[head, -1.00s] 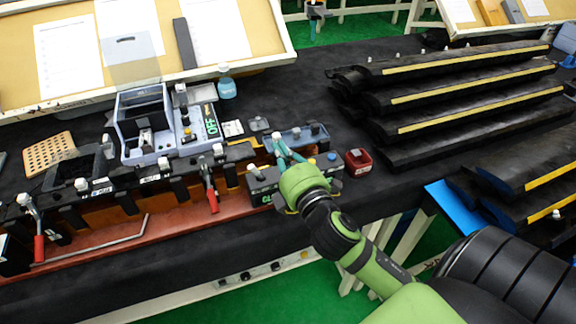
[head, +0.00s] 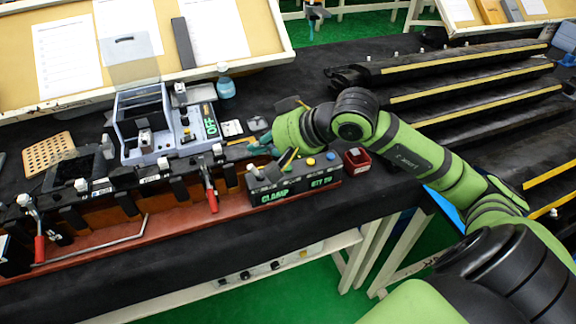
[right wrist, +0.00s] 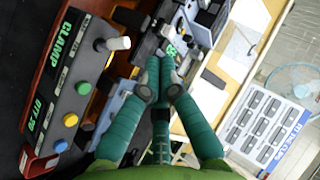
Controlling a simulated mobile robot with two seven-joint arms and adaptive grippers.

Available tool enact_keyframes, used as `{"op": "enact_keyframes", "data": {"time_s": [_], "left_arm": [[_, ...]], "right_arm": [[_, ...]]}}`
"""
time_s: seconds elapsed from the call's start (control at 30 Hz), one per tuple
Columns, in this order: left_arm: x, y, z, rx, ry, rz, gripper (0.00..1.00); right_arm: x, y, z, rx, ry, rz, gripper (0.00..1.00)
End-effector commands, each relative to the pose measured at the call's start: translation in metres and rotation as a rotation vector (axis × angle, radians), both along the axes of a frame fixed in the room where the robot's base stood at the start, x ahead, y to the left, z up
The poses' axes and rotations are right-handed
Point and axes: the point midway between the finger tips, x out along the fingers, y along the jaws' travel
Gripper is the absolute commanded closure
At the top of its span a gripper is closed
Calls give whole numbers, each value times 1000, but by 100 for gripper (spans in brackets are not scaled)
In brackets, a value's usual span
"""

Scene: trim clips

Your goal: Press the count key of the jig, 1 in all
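The jig is a long red-brown rail (head: 130,222) with black clamps along the bench's front. At its right end is a dark control box (head: 291,192) lettered CLAMP and QTY 20. Its top has a green button (right wrist: 83,88), a yellow button (right wrist: 71,119) and a blue button (right wrist: 61,146), plus a white-knobbed lever (right wrist: 118,43). Which button is the count key I cannot tell. My right gripper (right wrist: 160,63) has teal fingers brought together, with nothing seen between them. In the head view it (head: 260,143) is behind the box, apart from the buttons. My left gripper is out of view.
A small red bin (head: 357,160) stands right of the box. A grey-blue device (head: 143,130) with an OFF display and a blue bottle (head: 225,86) stand behind the rail. Black yellow-striped trim pieces (head: 470,67) are stacked at the right.

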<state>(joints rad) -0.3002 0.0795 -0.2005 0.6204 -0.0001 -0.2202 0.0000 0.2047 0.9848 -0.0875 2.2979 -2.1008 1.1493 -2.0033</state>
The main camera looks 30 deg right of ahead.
Motion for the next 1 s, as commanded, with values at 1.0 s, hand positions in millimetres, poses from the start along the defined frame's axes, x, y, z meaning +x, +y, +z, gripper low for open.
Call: {"op": "enact_keyframes", "data": {"time_s": [1.0], "left_arm": [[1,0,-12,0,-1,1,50]], "right_arm": [[7,-76,-21,-430,-29,-49,100]]}}
